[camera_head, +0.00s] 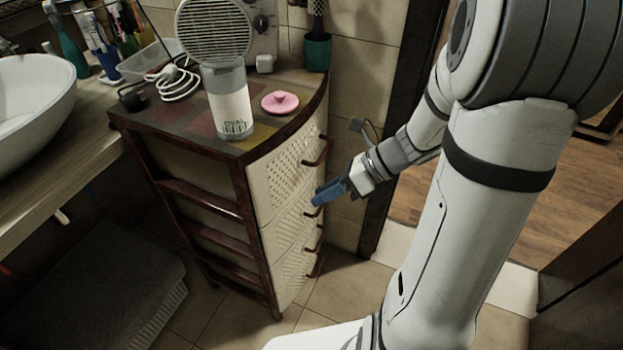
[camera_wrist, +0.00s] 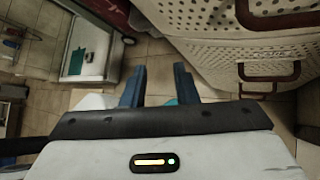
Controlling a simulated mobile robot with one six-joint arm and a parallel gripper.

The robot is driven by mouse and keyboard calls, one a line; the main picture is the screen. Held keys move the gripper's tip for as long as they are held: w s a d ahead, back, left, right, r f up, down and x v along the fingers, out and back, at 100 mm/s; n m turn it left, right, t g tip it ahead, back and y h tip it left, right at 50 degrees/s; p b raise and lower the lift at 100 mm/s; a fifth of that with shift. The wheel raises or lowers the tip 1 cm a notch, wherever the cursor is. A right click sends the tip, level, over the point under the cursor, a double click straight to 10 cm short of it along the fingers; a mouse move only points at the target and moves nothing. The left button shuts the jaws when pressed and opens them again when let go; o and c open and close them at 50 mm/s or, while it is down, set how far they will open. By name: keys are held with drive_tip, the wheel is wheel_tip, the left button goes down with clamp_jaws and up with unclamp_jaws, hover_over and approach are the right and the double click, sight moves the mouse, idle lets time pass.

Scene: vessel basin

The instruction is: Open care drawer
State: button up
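The drawer cabinet (camera_head: 255,139) stands mid-frame, with a dark frame and several pale, perforated drawer fronts. Its drawers look shut, and no label shows which is the care drawer. The top drawer (camera_head: 285,175) has a dark bar handle (camera_head: 318,151). My gripper (camera_head: 316,199) has blue fingers and is just in front of the cabinet, below that handle, near the second drawer's handle (camera_head: 312,211). In the wrist view my gripper (camera_wrist: 160,82) is open, fingers apart with nothing between them. Drawer handles (camera_wrist: 270,71) show to its right. Contact with a handle cannot be told.
A washbasin (camera_head: 35,100) is at left. Tiled floor (camera_head: 345,280) is clear before the drawers.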

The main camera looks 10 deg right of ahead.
drive_tip(key=w+d+f+m+t+y+b, duration=0.1)
drive_tip(key=w+d+f+m+t+b, duration=0.25)
drive_tip(key=f+m, duration=0.3)
drive_tip(key=w+d+f+m+t+b, duration=0.25)
drive_tip(key=f+m+b, duration=0.2)
drive_tip(key=f, duration=0.25)
drive_tip(key=w+d+f+m+t+y+b, duration=0.1)
drive_tip(key=w+d+f+m+t+b, duration=0.2)
drive_tip(key=f+m, duration=0.4)
drive_tip(key=shift+g, duration=0.4)
drive_tip(key=b+x, duration=0.1)
drive_tip(key=x, duration=0.1)
drive_tip(key=b+x, duration=0.1)
drive_tip(key=x, duration=0.2)
drive_tip(key=b+x, duration=0.1)
drive_tip(key=x, duration=0.1)
drive_tip(key=shift+w+a+r, duration=0.1)
drive_tip(key=shift+a+r, duration=0.1)
drive_tip(key=shift+r, duration=0.05)
drive_tip(key=shift+c, duration=0.6)
clamp_jaws()
